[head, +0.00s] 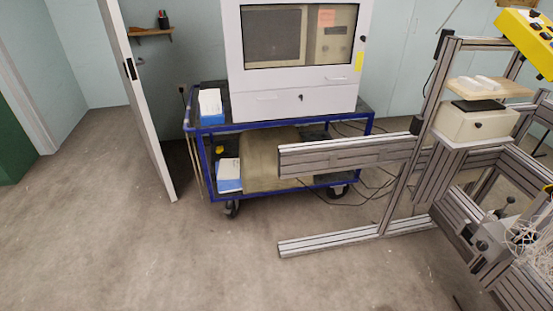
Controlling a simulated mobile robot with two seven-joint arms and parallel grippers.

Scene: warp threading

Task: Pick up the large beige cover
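A large beige cover (262,170), as it appears, stands on the lower shelf of a blue-framed cart (290,124). It is a broad, dull beige piece with a rounded upper edge. Its right part is hidden behind a horizontal aluminium beam (345,156). Neither of my grippers shows in the head view.
A white cabinet (290,104) with a window stands on the cart. Blue-and-white boxes (229,175) sit left of the cover. An aluminium frame (330,241) with a low foot fills the right side. Cables lie behind it. The floor (120,240) at front left is clear.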

